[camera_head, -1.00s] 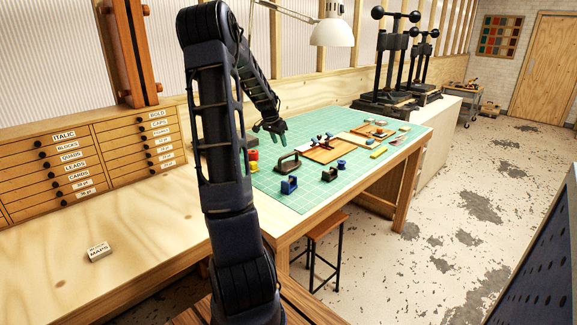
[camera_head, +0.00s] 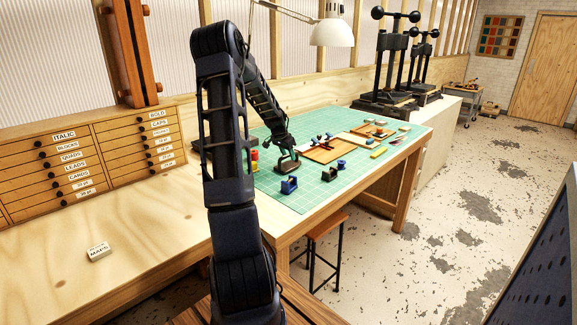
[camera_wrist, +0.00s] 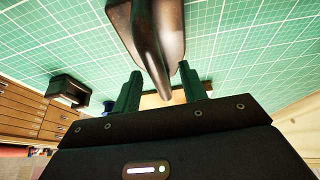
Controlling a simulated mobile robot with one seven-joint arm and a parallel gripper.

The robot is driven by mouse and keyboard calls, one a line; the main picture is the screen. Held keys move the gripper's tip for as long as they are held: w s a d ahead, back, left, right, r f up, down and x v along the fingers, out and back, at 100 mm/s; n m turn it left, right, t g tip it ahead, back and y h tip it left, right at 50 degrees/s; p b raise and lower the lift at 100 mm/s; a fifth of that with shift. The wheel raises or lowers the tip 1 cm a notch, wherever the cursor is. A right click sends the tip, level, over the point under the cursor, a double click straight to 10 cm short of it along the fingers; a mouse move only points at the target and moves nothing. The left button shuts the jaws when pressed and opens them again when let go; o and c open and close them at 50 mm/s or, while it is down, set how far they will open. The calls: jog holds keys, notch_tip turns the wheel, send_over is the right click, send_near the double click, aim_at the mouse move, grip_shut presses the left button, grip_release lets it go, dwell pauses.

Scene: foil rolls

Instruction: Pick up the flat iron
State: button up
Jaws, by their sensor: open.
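The flat iron (camera_head: 287,168) is dark and stands on the green cutting mat, left of the wooden board. In the wrist view its dark, smooth body (camera_wrist: 150,35) extends from the top edge down between my fingers. My gripper (camera_head: 283,150) is just above the iron in the head view, pointing down and partly covering it. In the wrist view my gripper (camera_wrist: 160,68) is open, with one green finger on each side of the iron's narrow part. Whether either finger touches it, I cannot tell.
The wooden board (camera_head: 322,152) with small tools lies to the right. A white lamp (camera_head: 332,32) hangs above. The left bench is mostly clear.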

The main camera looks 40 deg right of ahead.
jog(key=shift+x, duration=1.55)
grip_shut()
jog(key=shift+r, duration=0.1)
